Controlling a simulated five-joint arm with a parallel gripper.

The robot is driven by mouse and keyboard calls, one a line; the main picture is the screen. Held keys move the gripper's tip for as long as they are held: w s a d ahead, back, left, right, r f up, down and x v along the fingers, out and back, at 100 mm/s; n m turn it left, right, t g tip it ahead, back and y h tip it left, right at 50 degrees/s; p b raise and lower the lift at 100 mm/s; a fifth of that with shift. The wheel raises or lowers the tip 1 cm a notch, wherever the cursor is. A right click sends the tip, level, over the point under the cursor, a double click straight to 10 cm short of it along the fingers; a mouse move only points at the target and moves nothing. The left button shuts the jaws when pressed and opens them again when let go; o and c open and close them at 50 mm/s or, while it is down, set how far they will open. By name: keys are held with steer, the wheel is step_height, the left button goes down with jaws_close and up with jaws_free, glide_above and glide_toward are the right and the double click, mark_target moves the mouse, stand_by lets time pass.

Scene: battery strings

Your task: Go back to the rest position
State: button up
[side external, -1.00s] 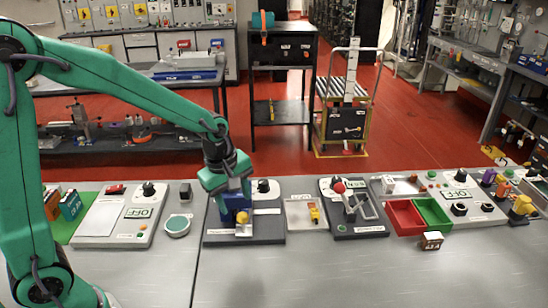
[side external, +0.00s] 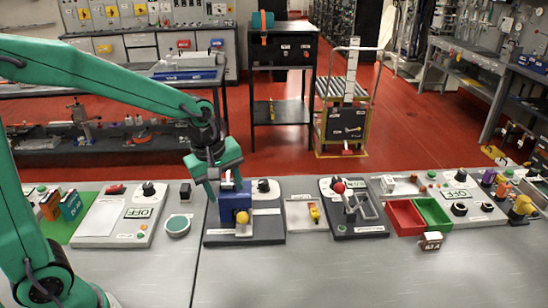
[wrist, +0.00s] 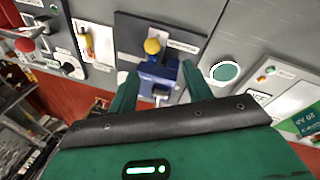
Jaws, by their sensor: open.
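My green gripper (side external: 219,182) is open and empty. In the side external view it hangs just above and behind the blue block (side external: 236,204), which stands on a dark grey station board with a yellow knob (side external: 242,217) at its front. In the wrist view the gripper's two fingers (wrist: 157,92) are spread apart, with the blue block (wrist: 157,77) and the yellow knob (wrist: 152,46) between and beyond them. I cannot tell whether a finger touches the block.
A round green-topped disc (side external: 177,225) lies left of the station. Panels line the bench to the left. A red-knobbed station (side external: 352,210), red tray (side external: 404,218), green tray (side external: 433,213) and small box (side external: 431,240) are to the right. The front of the bench is clear.

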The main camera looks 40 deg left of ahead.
steer(key=s+a+r+m+t, duration=0.1)
steer(key=s+r+m, duration=0.3)
steer(key=s+m, duration=0.3)
steer(key=s+a+r+m+t, duration=0.1)
steer(key=s+r+m+t, duration=0.1)
steer(key=s+r+m, duration=0.2)
steer(key=shift+s+r+m, duration=0.15)
steer(key=shift+s+m, duration=1.35)
steer(key=shift+s, duration=0.55)
steer(key=shift+a, duration=0.1)
